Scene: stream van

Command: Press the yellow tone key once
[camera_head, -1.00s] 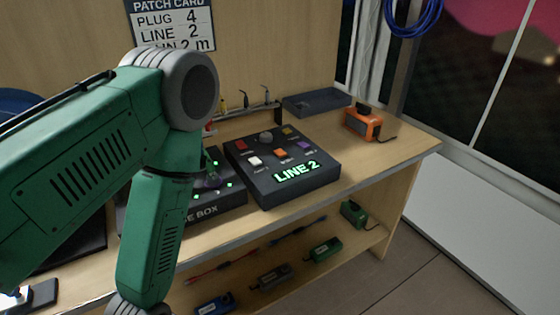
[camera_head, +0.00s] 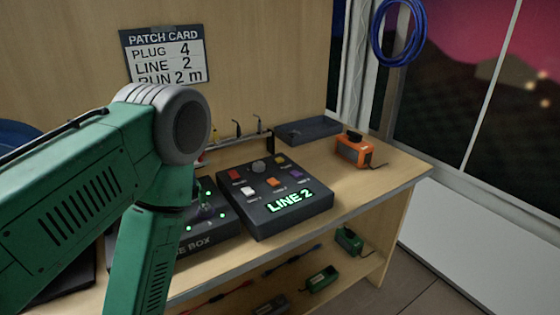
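A dark control box (camera_head: 318,202) sits on the bench, its lit green display reading "LINE 2". My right arm and gripper are not in view. Nothing is seen touching the yellow key.
A second dark box (camera_head: 215,229) with green lights stands left of the control box, partly behind my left arm. An orange device (camera_head: 355,151) and a dark tray (camera_head: 308,130) are farther back. A patch card (camera_head: 165,57) hangs on the wall. The lower shelf holds several small devices.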

